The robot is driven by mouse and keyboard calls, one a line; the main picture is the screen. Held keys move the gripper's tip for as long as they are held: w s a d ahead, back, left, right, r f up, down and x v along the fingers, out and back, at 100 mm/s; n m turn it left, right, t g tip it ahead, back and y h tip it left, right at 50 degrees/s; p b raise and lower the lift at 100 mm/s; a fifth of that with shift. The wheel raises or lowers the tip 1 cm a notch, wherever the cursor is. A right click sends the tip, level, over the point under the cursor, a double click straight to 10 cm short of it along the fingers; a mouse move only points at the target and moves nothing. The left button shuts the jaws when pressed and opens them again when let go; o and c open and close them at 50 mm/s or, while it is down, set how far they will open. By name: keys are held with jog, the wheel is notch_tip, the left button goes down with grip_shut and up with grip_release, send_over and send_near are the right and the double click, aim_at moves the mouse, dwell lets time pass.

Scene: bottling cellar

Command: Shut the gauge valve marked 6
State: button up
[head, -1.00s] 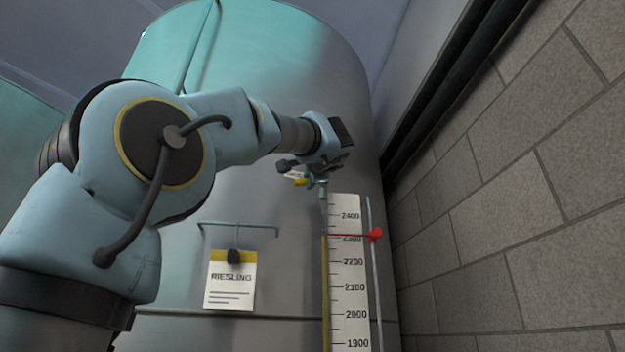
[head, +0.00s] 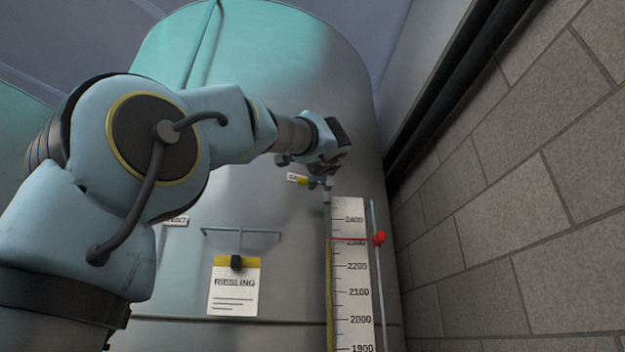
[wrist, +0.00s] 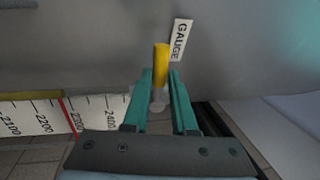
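The gauge valve shows in the wrist view as a yellow lever (wrist: 161,64) on a pale fitting, beside a white tag reading GAUGE (wrist: 181,39). No number 6 is legible on it. In the head view the tag (head: 293,178) sits just left of my gripper, at the top of the gauge. My gripper (wrist: 160,76) has its two teal fingers apart, one on each side of the lever. Thin gaps seem to show, and I cannot tell whether either finger touches it. In the head view my gripper (head: 320,182) hides most of the valve.
The gauge scale (head: 350,290) runs down the tank (head: 180,270), with a red marker (head: 380,238) near 2300. A RIESLING card (head: 234,290) hangs from a rail (head: 262,232) left of it. A block wall (head: 510,220) stands close on the right.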

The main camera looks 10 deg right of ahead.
jog(key=o, duration=0.4)
jog(key=b+v, duration=0.5)
jog(key=v, duration=0.6)
jog(key=shift+w+d+f, duration=0.1)
dwell(0.3)
